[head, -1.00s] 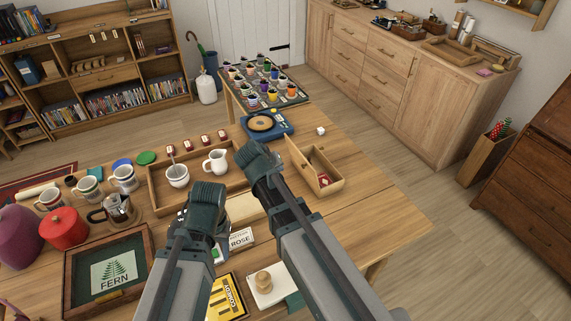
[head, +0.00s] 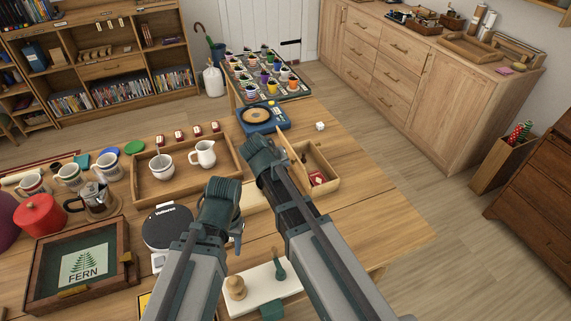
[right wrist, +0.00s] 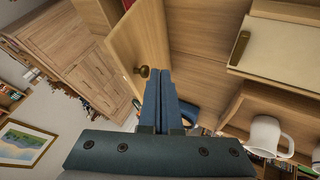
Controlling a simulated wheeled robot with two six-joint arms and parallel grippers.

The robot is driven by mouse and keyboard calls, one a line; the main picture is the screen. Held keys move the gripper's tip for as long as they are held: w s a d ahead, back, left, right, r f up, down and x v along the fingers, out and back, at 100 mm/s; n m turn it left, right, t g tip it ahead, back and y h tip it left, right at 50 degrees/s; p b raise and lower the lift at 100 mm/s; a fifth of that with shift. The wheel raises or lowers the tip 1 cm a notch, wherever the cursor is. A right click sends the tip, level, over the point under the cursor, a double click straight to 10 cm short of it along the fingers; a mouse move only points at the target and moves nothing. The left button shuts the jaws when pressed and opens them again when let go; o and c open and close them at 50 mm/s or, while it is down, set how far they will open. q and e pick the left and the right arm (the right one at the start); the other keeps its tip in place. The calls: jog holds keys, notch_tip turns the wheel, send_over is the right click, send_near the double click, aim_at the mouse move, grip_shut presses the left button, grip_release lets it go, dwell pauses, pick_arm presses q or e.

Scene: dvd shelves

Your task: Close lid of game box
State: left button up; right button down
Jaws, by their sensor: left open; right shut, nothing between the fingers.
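The game box (head: 325,182) is a light wooden box on the table, right of my right gripper, with something red inside. Its lid (head: 291,148) stands open and raised on the box's left side; in the right wrist view the lid (right wrist: 139,35) is a wooden panel with a dark round knob (right wrist: 144,71). My right gripper (head: 258,150) is shut and empty beside the lid. Its fingers (right wrist: 167,85) look close to the knob; I cannot tell if they touch. My left gripper (head: 222,186) is open, left of the right one, its fingertips mostly hidden.
A wooden tray (head: 150,196) with a white cup and a jug lies to the left. A blue device with a round tan disc (head: 257,116) stands behind the box. A dark round scale (head: 168,228) and a FERN frame (head: 84,262) are at the front left. Table right of the box is clear.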

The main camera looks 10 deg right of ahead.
aim_at(297, 157)
pick_arm(q)
jog(key=shift+w+d, duration=0.1)
jog(key=shift+d, duration=0.1)
pick_arm(e)
jog(key=shift+d+r, duration=0.1)
pick_arm(q)
jog(key=shift+r, duration=0.15)
